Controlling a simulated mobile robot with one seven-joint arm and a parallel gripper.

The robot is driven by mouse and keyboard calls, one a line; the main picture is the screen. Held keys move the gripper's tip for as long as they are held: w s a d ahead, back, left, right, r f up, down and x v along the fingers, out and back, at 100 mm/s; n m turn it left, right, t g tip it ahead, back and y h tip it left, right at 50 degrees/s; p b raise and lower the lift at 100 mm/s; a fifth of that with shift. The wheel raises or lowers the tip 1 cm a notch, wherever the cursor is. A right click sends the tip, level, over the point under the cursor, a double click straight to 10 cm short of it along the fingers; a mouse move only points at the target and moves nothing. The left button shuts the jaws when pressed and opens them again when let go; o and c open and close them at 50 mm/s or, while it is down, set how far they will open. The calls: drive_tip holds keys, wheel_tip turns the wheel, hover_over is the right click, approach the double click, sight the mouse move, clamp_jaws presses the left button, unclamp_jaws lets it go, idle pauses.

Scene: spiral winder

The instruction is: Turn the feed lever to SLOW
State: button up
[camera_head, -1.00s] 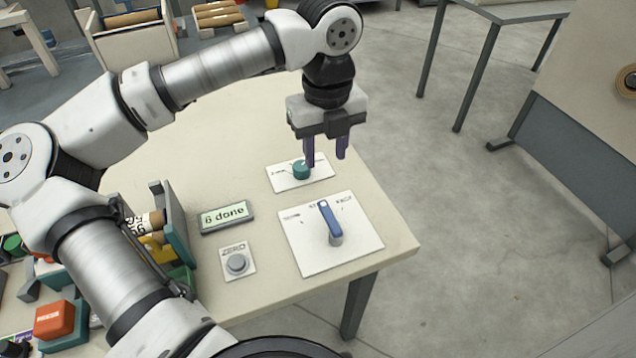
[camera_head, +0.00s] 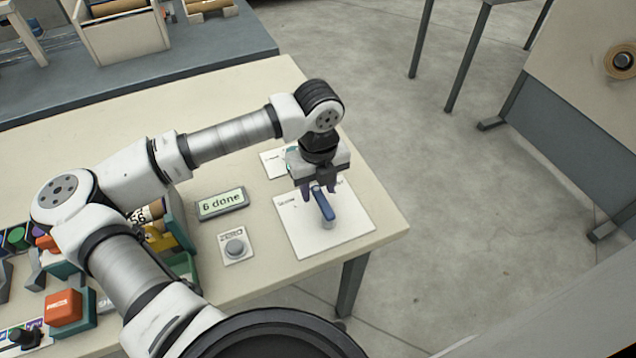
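The feed lever (camera_head: 326,212) is a blue handle on a white plate (camera_head: 352,231) near the table's right end. The handle points away from its pivot toward the back, leaning slightly left. The labels on the plate are partly hidden and too small to read. My gripper (camera_head: 318,190) points down over the far end of the handle. Its dark fingers are apart, one on each side of the handle tip. A gap seems to remain; contact cannot be made out.
A second white plate (camera_head: 272,163) lies behind, mostly hidden by my gripper. The table (camera_head: 240,90) is clear behind my arm.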

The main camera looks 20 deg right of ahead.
clamp_jaws()
drive_tip(key=shift+a+f+b, duration=0.1)
drive_tip(key=shift+b, duration=0.3)
drive_tip(key=shift+a+f+n+b, duration=0.2)
drive_tip(key=shift+n+b, duration=0.4)
drive_tip(key=shift+b, duration=0.35)
drive_tip(key=b, duration=0.1)
drive_tip(key=n+b, duration=0.1)
drive_tip(key=shift+a+f+b, duration=0.1)
drive_tip(key=shift+a+b, duration=0.2)
drive_tip(key=n+b, duration=0.1)
drive_tip(key=b, duration=0.1)
drive_tip(key=a+n+b, duration=0.1)
drive_tip(key=n+b, duration=0.1)
drive_tip(key=shift+s+a, duration=0.15)
drive_tip(key=shift+s, duration=0.15)
drive_tip(key=shift+s+a+r+n+b, duration=0.3)
drive_tip(key=shift+n+b, duration=0.6)
drive_tip(key=shift+b, duration=0.45)
drive_tip(key=shift+r, duration=0.1)
